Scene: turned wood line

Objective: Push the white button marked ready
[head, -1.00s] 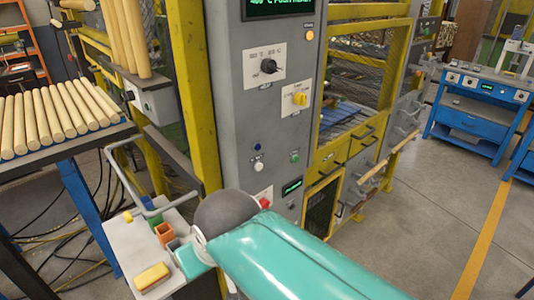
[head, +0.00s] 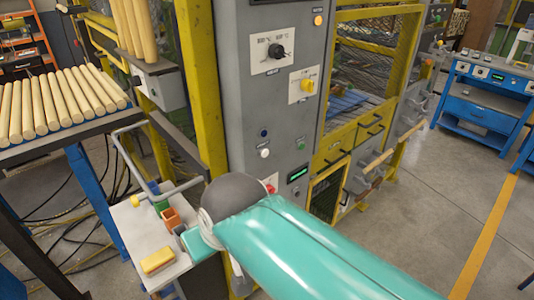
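The grey control cabinet (head: 240,90) stands in the middle of the head view. A small white round button (head: 265,153) sits low on its front, just below a dark blue one (head: 264,133). Any label by the white button is too small to read. My teal arm with its dark grey joint reaches from the lower right toward the cabinet's base, just below the buttons. I cannot see anything touching the white button.
A green button (head: 301,144), a red button (head: 270,187), a black knob (head: 276,51) and a yellow switch (head: 307,86) share the panel. A small shelf (head: 135,232) with a yellow block (head: 157,260) is at lower left. Wooden rods (head: 60,104) lie farther left. Floor at right is clear.

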